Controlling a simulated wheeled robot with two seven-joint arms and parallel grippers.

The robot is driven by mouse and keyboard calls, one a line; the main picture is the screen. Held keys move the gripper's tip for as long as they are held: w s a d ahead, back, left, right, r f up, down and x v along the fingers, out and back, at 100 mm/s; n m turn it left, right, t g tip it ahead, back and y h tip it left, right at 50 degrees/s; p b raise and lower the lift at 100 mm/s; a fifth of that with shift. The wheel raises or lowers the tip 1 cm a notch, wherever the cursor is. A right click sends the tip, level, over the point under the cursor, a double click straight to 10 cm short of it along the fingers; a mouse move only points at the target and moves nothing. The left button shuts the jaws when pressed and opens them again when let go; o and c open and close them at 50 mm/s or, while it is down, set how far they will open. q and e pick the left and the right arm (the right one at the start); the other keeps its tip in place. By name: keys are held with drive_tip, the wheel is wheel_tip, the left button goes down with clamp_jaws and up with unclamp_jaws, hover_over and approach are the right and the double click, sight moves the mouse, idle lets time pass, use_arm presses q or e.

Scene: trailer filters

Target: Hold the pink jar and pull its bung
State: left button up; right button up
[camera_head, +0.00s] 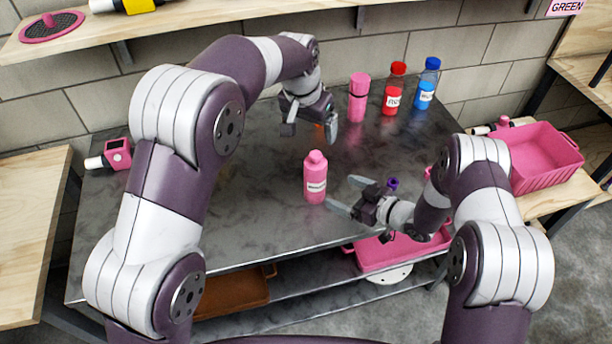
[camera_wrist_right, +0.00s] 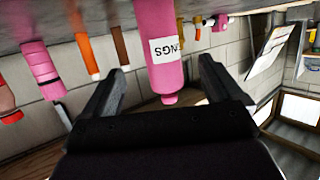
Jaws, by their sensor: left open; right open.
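The pink jar (camera_head: 315,185) stands upright on the dark metal table, with a white label on its front. Its pink bung (camera_head: 316,156) sits in the top. My right gripper (camera_head: 348,195) is open, low and just right of the jar, pointing at it. In the right wrist view, which is upside down, the jar (camera_wrist_right: 165,40) shows between the two spread fingers, apart from both. My left gripper (camera_head: 310,128) is open and empty, pointing down above the table, behind and above the jar.
A pink bottle (camera_head: 358,97), a red bottle (camera_head: 393,90) and a blue bottle (camera_head: 426,85) stand at the back. A pink device (camera_head: 118,154) lies at left, a pink crate (camera_head: 540,160) at right.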

sight(323, 185)
drive_tip(key=x, duration=0.9)
drive_tip(key=shift+w+a+f, duration=0.1)
drive_tip(key=shift+a, duration=0.15)
drive_tip(key=shift+w+a+f, duration=0.2)
drive_tip(key=shift+w+a, duration=0.15)
drive_tip(key=shift+w, duration=0.05)
